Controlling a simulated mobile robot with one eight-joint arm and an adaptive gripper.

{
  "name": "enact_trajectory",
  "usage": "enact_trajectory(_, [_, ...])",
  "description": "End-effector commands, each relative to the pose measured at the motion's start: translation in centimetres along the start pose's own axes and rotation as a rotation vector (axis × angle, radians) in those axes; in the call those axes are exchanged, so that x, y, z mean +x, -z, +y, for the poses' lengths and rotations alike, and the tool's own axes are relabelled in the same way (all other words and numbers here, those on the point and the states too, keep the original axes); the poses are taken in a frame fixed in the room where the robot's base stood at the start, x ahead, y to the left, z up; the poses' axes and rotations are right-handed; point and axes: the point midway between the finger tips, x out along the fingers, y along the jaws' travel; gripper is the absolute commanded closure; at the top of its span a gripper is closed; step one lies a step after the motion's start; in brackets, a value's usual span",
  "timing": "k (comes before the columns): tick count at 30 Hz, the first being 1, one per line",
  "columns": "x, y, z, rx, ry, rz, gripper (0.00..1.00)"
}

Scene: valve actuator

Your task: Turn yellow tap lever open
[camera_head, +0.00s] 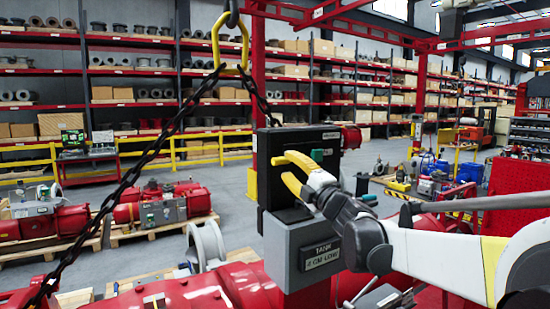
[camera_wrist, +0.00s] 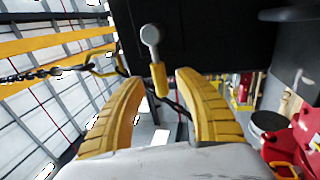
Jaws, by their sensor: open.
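The tap lever (camera_wrist: 158,78) shows in the wrist view as a yellow handle hanging down from a grey metal arm and round pivot, on the face of a black box (camera_wrist: 205,35). My gripper (camera_wrist: 157,83) is open, with its two yellow fingers on either side of the yellow handle's lower end. I see gaps between handle and fingers, and cannot tell the depth between them. In the head view my gripper (camera_head: 284,172) is in front of the black cabinet (camera_head: 268,148), fingers pointing left. I cannot make out the lever there.
A grey box labelled TANK (camera_head: 312,255) sits just below my gripper. A dark chain (camera_head: 140,162) hangs from a yellow lifting ring (camera_head: 230,42) at left. Red actuator cylinders (camera_head: 195,292) lie below. Open floor and shelving lie behind.

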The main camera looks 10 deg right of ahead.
Motion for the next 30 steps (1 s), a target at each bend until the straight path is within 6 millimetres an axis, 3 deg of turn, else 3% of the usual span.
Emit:
enact_trajectory(3, [2.1,0.1,0.1,0.001,0.000,0.001,0.59])
enact_trajectory(7, [3.4,0.0,0.1,0.001,0.000,0.000,0.59])
enact_trajectory(18, [3.9,0.0,0.0,0.001,0.000,-0.001,0.60])
enact_trajectory(22, [3.9,0.0,0.0,0.001,0.000,-0.001,1.00])
enact_trajectory(30, [3.9,0.2,0.0,0.008,0.000,-0.003,1.00])
